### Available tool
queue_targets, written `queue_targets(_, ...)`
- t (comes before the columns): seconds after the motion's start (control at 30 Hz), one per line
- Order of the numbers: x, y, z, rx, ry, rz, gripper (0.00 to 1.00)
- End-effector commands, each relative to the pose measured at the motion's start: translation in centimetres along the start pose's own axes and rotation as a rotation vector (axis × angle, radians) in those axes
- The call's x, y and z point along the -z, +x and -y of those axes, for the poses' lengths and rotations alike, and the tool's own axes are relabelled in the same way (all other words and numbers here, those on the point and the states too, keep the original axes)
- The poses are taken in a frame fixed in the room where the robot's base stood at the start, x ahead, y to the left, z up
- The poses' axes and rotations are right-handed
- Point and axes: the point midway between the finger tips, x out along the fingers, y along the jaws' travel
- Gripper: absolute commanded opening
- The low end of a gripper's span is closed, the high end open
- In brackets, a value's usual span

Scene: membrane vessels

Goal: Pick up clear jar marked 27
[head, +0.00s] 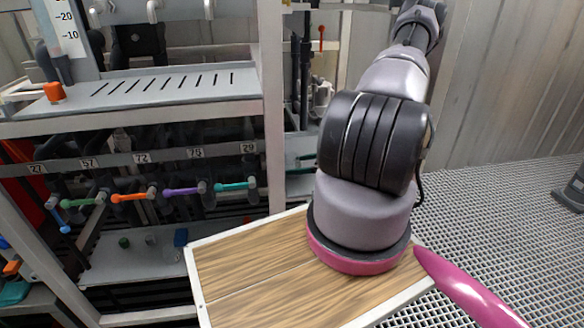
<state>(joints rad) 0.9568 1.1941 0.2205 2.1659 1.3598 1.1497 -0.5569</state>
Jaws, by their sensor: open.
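I cannot make out a clear jar marked 27 for sure. On the lower shelf stand a small dark green item (123,242), a small pale, perhaps clear item (150,240) and a blue item (181,237). They are too small to read any marking. My arm rises on the right and runs out of the top of the view. My gripper is not in view.
A metal rack (270,110) with pipes fills the left. Its rail has plates 57, 72, 75 and 29 above coloured handles that stick out, such as the orange handle (130,197). A slotted shelf (150,90) is above. Grated floor (510,220) is open at right.

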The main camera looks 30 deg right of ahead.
Motion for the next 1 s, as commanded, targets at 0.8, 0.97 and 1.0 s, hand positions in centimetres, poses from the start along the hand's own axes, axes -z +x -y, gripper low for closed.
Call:
queue_targets(0.8,0.0,5.4,0.0,0.000,-0.001,-0.001,0.54)
queue_targets(0.97,0.0,5.4,0.0,0.000,-0.001,0.000,0.13)
queue_targets(1.0,0.0,5.4,0.0,0.000,-0.001,0.000,0.13)
